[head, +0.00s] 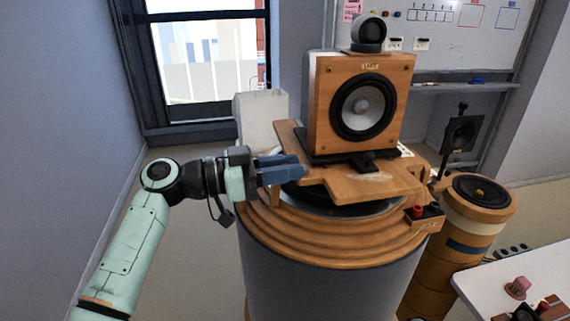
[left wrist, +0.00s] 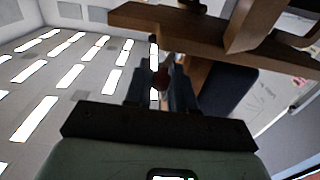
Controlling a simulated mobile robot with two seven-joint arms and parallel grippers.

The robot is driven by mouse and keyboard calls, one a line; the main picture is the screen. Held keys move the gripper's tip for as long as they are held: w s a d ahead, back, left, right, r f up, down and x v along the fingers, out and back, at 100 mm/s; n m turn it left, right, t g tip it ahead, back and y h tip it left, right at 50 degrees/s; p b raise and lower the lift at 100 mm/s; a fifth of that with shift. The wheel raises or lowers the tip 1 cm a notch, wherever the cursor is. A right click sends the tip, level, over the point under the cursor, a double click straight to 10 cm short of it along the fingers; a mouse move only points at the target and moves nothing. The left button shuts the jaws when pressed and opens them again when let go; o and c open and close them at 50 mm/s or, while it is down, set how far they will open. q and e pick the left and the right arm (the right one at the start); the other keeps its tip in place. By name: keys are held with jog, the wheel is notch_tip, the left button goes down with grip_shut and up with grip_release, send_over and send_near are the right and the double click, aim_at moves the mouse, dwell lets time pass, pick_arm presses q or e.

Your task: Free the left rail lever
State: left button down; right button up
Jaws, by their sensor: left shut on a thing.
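A wooden speaker (head: 362,98) with a grey cone stands upright on a wooden platform (head: 385,183) with rails, on top of a round stepped wooden stand. My left gripper (head: 298,172) reaches in from the left at the platform's left side. Its blue fingers are shut on the left rail lever, which they mostly hide in the head view. In the left wrist view a small brownish part of the lever (left wrist: 161,77) shows between the fingertips (left wrist: 160,82), just below the wooden rail (left wrist: 215,30). My right gripper is not in view.
A dark round device (head: 369,33) sits on the speaker. A white box (head: 262,115) stands behind the platform at left. A second wooden column (head: 440,250) with a driver on top stands at right, near a white table (head: 500,285). The floor at left is clear.

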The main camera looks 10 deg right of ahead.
pick_arm(q)
jog(key=shift+f, duration=0.2)
jog(key=c, duration=1.1)
grip_release()
jog(key=a, duration=1.3)
jog(key=shift+s+a, duration=0.15)
jog(key=shift+s, duration=0.2)
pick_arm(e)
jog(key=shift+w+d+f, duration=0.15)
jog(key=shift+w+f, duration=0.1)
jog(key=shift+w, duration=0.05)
